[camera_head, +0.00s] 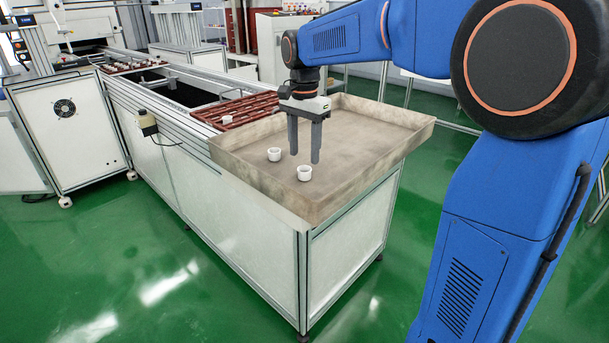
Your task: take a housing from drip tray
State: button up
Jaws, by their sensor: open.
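The drip tray (385,140) is a shallow, stained metal tray on the near end of the white conveyor bench. Two small white, cup-shaped housings are in it. One housing (274,155) is near the tray's left side. The other housing (305,173) is closer to the front edge. My gripper (304,159) points down over the tray with its two dark fingers apart and nothing between them. The fingertips appear just above and behind the front housing, to the right of the other one. The exact height above the tray floor is hard to tell.
A red slotted carrier (236,110) lies on the conveyor behind the tray, with a white part on it. Another red carrier (130,66) is farther along. The tray has raised walls all round. Its right half is empty. Green floor surrounds the bench.

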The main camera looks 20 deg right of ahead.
aim_at(305, 173)
jog(key=shift+f, duration=2.6)
jog(key=c, duration=1.1)
